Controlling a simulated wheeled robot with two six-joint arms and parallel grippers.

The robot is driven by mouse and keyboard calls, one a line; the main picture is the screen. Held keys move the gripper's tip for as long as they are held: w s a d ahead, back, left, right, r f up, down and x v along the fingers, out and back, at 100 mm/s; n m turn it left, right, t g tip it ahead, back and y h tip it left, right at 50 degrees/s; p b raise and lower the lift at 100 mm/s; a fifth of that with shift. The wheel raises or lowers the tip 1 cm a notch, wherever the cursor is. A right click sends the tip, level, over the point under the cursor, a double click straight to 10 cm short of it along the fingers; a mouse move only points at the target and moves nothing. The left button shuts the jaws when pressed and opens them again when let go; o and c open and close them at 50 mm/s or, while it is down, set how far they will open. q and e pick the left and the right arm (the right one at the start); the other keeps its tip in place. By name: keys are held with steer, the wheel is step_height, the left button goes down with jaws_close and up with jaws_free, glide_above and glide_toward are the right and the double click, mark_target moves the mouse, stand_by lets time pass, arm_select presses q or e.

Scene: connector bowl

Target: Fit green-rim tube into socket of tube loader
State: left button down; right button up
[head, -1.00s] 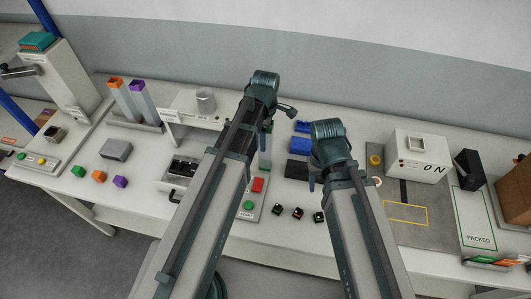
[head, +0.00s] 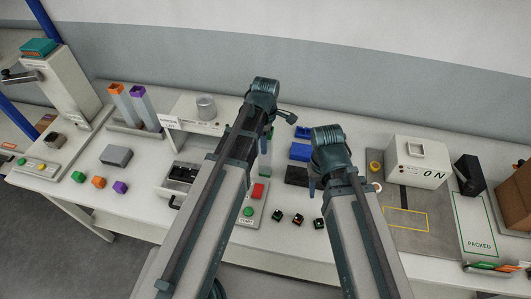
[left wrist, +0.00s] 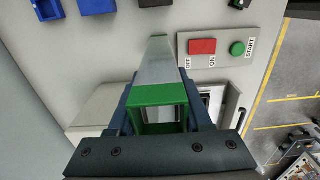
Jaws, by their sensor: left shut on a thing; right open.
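The green-rim tube (left wrist: 155,78) is a clear, grey-looking square tube with a green rim (left wrist: 160,95) at its near end. My left gripper (left wrist: 160,115) is shut on it just below the rim, with a dark finger on either side. In the head view a strip of the tube (head: 264,160) shows beside my left arm.
Orange- and purple-rim tubes (head: 130,100) stand in a rack at the left. Green, orange and purple blocks (head: 98,182) lie in front. Blue bins (head: 301,151) and small dark connectors (head: 298,219) lie near my right arm. A white box machine (head: 418,161) stands at the right.

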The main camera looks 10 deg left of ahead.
arm_select(q)
steer(key=shift+r, duration=0.1)
step_height(320, 180, up, 10)
steer(key=p, duration=1)
steer(key=shift+s, duration=0.1)
